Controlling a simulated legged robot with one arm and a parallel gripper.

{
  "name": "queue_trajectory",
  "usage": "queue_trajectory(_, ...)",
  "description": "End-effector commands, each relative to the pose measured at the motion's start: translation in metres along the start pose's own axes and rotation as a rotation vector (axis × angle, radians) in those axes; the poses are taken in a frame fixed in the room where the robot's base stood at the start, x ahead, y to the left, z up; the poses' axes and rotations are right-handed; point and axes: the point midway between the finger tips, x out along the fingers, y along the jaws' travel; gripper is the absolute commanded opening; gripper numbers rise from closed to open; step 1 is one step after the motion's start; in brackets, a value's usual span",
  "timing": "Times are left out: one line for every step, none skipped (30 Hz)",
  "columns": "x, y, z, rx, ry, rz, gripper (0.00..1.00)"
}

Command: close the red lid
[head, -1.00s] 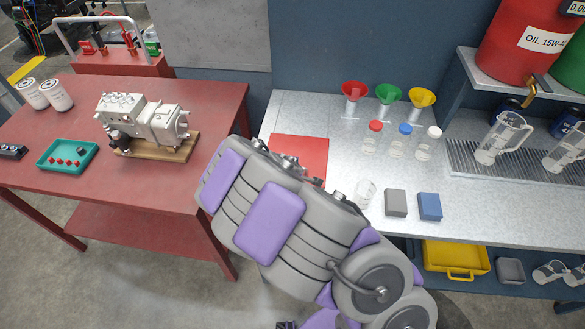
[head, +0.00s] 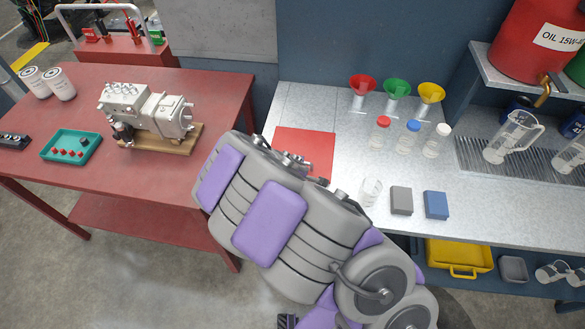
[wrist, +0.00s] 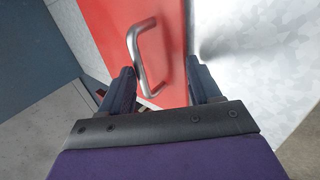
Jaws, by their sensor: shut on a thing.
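The red lid (head: 308,148) is a flat red panel at the left end of the grey metal bench in the head view. My arm covers its lower left part. In the wrist view the lid (wrist: 110,25) fills the upper middle and carries a curved metal handle (wrist: 142,58). My gripper (wrist: 165,82) is at this handle, with one dark finger beside it on the left and the other on the right. It is shut on the handle, though the exact contact is hard to see.
The grey bench (head: 285,105) holds funnels, capped bottles, a clear cup (head: 371,191), and a grey block (head: 401,200) and a blue block (head: 436,204) right of my arm. A red table (head: 200,90) with an engine part (head: 145,112) stands to the left.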

Motion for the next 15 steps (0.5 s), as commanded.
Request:
queue_trajectory(-0.013,-0.005,0.005,-0.009,-0.015,-0.010,0.40)
queue_trajectory(-0.021,-0.004,0.005,-0.009,-0.014,-0.007,0.37)
queue_trajectory(-0.031,-0.003,0.005,-0.007,-0.010,-0.002,0.37)
queue_trajectory(-0.038,-0.002,0.005,-0.005,-0.007,0.000,0.37)
queue_trajectory(-0.044,-0.002,0.004,-0.004,-0.004,0.001,0.37)
queue_trajectory(-0.051,0.000,0.003,-0.002,-0.002,0.004,0.37)
queue_trajectory(-0.056,0.001,0.002,-0.002,0.000,0.005,0.37)
queue_trajectory(-0.062,0.002,0.002,-0.001,0.002,0.007,0.37)
queue_trajectory(-0.070,0.003,0.002,0.001,0.004,0.008,0.37)
queue_trajectory(-0.075,0.004,0.002,0.001,0.005,0.009,0.37)
queue_trajectory(-0.081,0.004,0.003,0.002,0.005,0.010,0.37)
queue_trajectory(-0.088,0.004,0.004,0.003,0.007,0.010,0.37)
queue_trajectory(-0.094,0.004,0.004,0.004,0.009,0.011,0.37)
queue_trajectory(-0.100,0.004,0.004,0.005,0.011,0.012,0.37)
queue_trajectory(-0.108,0.006,0.003,0.005,0.013,0.015,0.37)
